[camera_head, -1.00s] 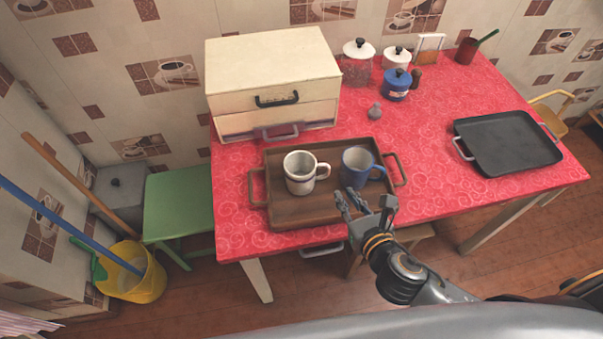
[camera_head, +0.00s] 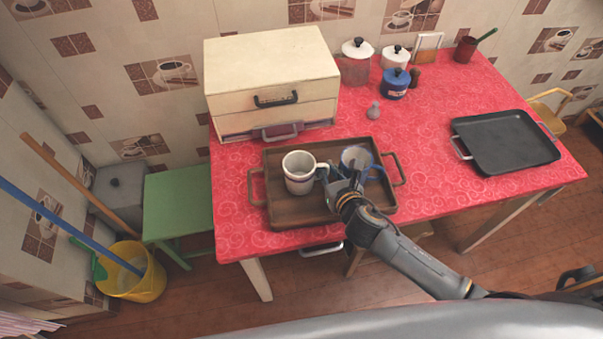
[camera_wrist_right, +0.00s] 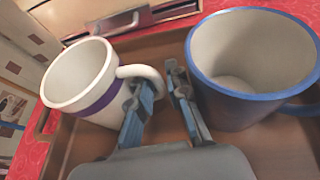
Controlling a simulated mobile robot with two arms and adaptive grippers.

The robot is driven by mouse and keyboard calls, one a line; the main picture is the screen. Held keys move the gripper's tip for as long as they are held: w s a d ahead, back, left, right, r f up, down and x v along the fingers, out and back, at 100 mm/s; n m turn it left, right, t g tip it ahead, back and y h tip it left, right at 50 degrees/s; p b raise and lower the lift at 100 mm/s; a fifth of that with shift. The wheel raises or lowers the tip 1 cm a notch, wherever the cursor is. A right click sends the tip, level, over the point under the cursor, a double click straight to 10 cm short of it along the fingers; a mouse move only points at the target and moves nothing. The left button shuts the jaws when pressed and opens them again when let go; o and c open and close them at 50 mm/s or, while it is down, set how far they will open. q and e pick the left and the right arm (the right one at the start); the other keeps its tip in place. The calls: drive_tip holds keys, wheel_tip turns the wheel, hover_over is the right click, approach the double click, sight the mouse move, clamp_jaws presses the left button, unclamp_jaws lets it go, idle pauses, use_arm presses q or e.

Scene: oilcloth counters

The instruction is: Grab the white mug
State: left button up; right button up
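The white mug (camera_head: 297,183) stands upright on the left part of a brown wooden tray (camera_head: 290,214), its handle to the right. In the right wrist view the white mug (camera_wrist_right: 78,78) has a purple band. A blue-rimmed mug (camera_head: 353,158) stands to its right; in the wrist view this second mug (camera_wrist_right: 238,80) is close beside the right finger. My right gripper (camera_head: 333,180) is between the mugs, at the white mug's handle. In the wrist view its fingers (camera_wrist_right: 163,82) are apart, with the handle's outer part between them; contact is unclear. My left gripper is out of view.
A cream drawer box (camera_head: 272,75) stands behind the tray. A black tray (camera_head: 505,142) lies at the right. The red tablecloth between the trays is clear.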

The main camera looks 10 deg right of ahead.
clamp_jaws()
drive_tip(key=shift+r, duration=0.15)
